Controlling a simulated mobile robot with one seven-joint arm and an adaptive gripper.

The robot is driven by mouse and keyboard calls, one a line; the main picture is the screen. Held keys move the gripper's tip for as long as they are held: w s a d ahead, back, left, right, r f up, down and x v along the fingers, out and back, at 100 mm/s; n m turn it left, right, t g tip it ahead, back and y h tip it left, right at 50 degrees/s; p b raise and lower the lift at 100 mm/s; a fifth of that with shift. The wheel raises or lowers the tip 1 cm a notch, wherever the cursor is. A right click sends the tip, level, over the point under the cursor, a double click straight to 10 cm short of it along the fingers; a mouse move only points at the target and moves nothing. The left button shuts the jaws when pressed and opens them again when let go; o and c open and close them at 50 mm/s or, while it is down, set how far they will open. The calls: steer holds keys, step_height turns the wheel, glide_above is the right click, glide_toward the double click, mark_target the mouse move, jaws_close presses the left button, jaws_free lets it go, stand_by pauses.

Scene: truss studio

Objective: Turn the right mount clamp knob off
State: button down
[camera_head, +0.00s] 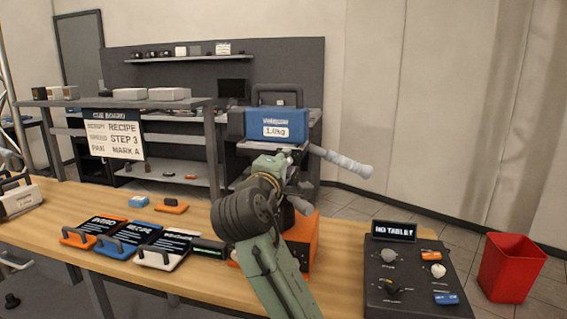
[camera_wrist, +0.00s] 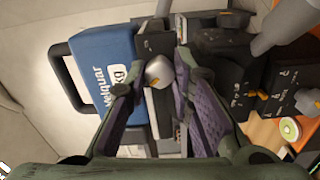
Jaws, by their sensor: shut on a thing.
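The mount clamp knob (camera_wrist: 159,71) is a rounded silver-grey knob on a dark mount (camera_wrist: 157,42), beside the blue weight case. In the wrist view it sits between my two fingertips. My gripper (camera_wrist: 160,72) is shut on it, with purple inner pads on both sides. In the head view my gripper (camera_head: 280,162) is at the mount just below the blue case, and my arm hides the knob. The knob's on or off setting cannot be read.
The blue case (camera_head: 268,124) marked 1.0kg stands on the mount, with a grey handle (camera_head: 345,163) sticking out right. An orange base (camera_head: 303,245) stands below. Tablets (camera_head: 130,238) lie left on the wooden table. A dark knob panel (camera_head: 415,290) and red bin (camera_head: 511,268) are right.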

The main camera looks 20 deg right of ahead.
steer(key=shift+n, duration=0.5)
steer(key=c, duration=1.4)
jaws_free()
steer(key=v, duration=1.2)
